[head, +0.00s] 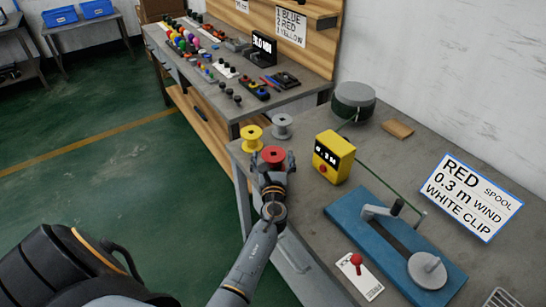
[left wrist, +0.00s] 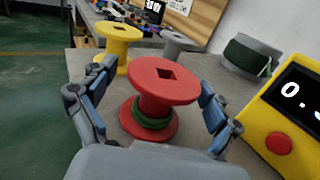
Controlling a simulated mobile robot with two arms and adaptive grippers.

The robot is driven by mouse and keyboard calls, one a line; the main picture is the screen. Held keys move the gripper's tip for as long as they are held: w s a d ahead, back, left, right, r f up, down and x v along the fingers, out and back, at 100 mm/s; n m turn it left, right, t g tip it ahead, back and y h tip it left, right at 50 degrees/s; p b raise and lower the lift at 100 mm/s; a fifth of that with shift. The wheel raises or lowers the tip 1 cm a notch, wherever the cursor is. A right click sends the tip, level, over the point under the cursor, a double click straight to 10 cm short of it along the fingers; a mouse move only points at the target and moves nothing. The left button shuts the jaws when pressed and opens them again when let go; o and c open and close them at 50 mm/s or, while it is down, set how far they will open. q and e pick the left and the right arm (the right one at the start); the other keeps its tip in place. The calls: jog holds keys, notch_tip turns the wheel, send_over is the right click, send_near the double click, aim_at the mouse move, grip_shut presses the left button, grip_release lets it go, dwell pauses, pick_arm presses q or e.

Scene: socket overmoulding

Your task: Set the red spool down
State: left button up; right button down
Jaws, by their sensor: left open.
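The red spool (head: 272,154) stands upright on the grey bench near its left corner. In the left wrist view the red spool (left wrist: 165,80) has a square hole in its top flange, and green wire is wound round the lower part of its core. My left gripper (head: 274,164) is open, with one finger on each side of the spool; the left wrist view shows the gripper (left wrist: 158,105) with gaps between its fingers and the spool. My right gripper is not in view.
A yellow spool (head: 252,138) and a grey spool (head: 281,126) stand just behind. A sign (head: 470,197) reads RED spool, 0.3 m wind, white clip.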

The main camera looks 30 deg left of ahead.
aim_at(273, 166)
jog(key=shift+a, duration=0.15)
pick_arm(q)
jog(key=shift+r, duration=0.25)
jog(key=p+v, duration=0.1)
jog(key=v, duration=0.3)
jog(key=shift+s+f, duration=0.1)
jog(key=shift+f, duration=0.05)
jog(key=v, duration=0.6)
jog(key=shift+s+d, duration=0.6)
jog(key=shift+s, duration=0.15)
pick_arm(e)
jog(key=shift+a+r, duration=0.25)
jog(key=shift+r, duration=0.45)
pick_arm(q)
jog(key=shift+a, duration=0.1)
